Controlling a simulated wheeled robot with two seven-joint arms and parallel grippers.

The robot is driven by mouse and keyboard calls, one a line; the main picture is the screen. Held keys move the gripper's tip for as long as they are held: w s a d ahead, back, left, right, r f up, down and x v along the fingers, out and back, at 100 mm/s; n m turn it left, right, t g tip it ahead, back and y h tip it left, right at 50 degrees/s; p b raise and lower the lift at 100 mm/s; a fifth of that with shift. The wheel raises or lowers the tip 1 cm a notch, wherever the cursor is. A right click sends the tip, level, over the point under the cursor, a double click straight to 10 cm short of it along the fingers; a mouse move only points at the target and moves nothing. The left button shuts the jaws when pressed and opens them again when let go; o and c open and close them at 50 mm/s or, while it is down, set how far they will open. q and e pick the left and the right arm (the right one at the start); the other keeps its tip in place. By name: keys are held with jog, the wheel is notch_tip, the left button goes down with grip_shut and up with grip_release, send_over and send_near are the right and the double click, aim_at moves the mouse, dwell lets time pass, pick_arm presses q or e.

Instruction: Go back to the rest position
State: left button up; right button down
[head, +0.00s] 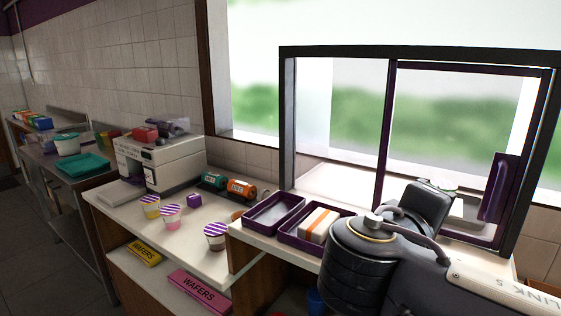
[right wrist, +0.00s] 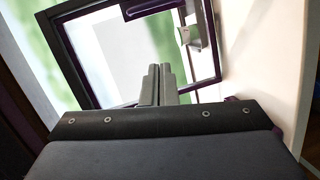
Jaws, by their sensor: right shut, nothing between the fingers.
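My right gripper (right wrist: 158,70) shows in the right wrist view with its two dark fingers together and nothing between them. It points toward the purple-framed serving window. In the head view my right arm comes in at the lower right, and its dark links stand in front of the sliding window (head: 388,140). The fingertips are hard to make out there. The window's purple handle (head: 497,188) is to the right of the arm. My left gripper is not in view.
Two purple trays stand by the window; the left tray (head: 251,221) looks empty, the other holds a white-and-orange box (head: 318,224). Striped cups, including one cup (head: 215,234), stand on the counter (head: 190,245). A white machine (head: 165,160) is behind. Floor at left is clear.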

jog(key=s+d+f+m+g+y+p, duration=0.1)
jog(key=s+d+f+g+y, duration=0.25)
jog(key=f, duration=0.55)
jog(key=s+d+f+g+y+p, duration=0.1)
jog(key=s+d+f+g+y, duration=0.25)
jog(key=f, duration=0.55)
jog(key=s+a+f+m+t+y+p, duration=0.1)
jog(key=s+a+f+m+y, duration=0.6)
jog(key=s+a+y, duration=0.1)
jog(key=shift+s+a+f+t+y, duration=0.15)
jog(key=shift+s+a+t+y, duration=0.15)
jog(key=shift+s+t, duration=0.15)
